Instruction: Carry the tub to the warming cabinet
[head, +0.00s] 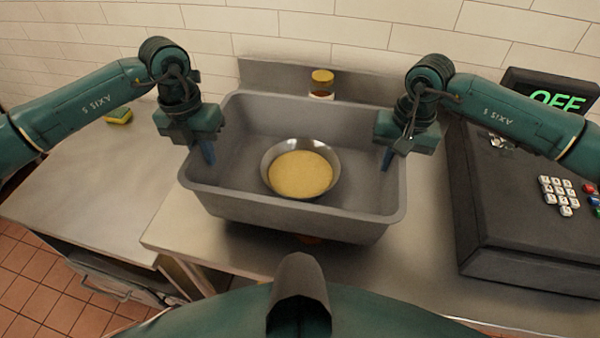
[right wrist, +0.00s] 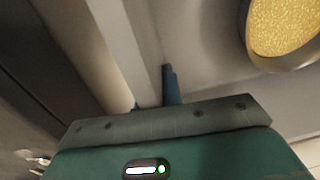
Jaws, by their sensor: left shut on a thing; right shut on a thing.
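The grey tub (head: 285,213) is in the middle of the head view, over the steel counter. A round metal bowl (head: 268,165) with a yellow grainy filling stands inside it; the bowl also shows at the upper right of the right wrist view (right wrist: 262,62). My left gripper (head: 207,152) is shut on the tub's left wall, one blue finger inside. My right gripper (head: 387,158) is shut on the tub's right wall; in the right wrist view its blue finger (right wrist: 171,86) lies against the inner side of the wall. The warming cabinet cannot be made out in these views.
A dark machine with a keypad (head: 558,195) and a display reading OFF (head: 556,98) stands close to the tub's right. A yellow-lidded jar (head: 322,84) stands behind the tub. A sponge (head: 118,116) lies on the left counter (head: 90,190), which is otherwise clear.

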